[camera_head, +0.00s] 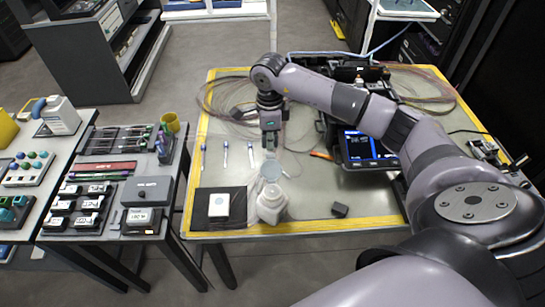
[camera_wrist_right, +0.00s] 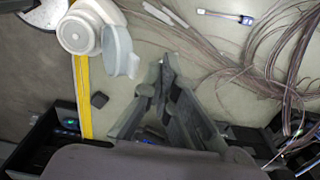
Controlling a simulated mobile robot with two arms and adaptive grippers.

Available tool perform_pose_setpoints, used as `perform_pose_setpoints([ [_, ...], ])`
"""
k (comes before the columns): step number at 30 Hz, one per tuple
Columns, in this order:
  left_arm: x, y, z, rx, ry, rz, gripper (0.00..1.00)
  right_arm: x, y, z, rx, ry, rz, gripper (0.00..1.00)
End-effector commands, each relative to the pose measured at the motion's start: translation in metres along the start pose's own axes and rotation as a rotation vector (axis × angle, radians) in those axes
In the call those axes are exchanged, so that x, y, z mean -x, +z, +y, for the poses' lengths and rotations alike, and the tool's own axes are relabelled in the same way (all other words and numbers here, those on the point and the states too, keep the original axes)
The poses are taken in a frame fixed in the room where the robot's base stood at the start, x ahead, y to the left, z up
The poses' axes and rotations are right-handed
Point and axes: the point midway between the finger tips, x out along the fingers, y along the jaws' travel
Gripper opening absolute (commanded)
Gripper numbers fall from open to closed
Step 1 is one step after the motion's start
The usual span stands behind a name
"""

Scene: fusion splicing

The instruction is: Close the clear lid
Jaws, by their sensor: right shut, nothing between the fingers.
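A white bottle (camera_head: 270,208) stands near the front edge of the yellow-bordered table. Its clear, bluish round lid (camera_head: 270,171) is swung open on the far side of the bottle. In the right wrist view the bottle (camera_wrist_right: 80,32) is at upper left, with the open lid (camera_wrist_right: 120,52) beside it. My right gripper (camera_head: 270,146) points down just behind the lid, its fingers shut and empty. My left gripper is not in view.
The splicing machine with its lit screen (camera_head: 368,147) stands to the right. A black mat (camera_head: 205,193) with a white box (camera_head: 219,205) lies left of the bottle. A small dark block (camera_head: 340,210) lies to its right. Loose fibre coils (camera_wrist_right: 285,70) lie behind.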

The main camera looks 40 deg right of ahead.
Motion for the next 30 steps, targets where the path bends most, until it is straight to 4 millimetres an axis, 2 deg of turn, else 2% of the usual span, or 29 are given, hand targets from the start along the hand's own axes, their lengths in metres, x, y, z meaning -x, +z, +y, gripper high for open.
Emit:
perform_pose_setpoints([
  [3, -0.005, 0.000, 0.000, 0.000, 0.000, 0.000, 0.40, -0.005, 0.000, 0.000, 0.000, 0.000, 0.000, 0.00],
  [14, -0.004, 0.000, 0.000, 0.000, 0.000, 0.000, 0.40, -0.005, 0.000, 0.001, 0.000, 0.000, 0.000, 0.00],
  [30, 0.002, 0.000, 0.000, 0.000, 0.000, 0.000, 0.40, -0.007, 0.000, 0.028, 0.001, 0.003, 0.001, 0.00],
])
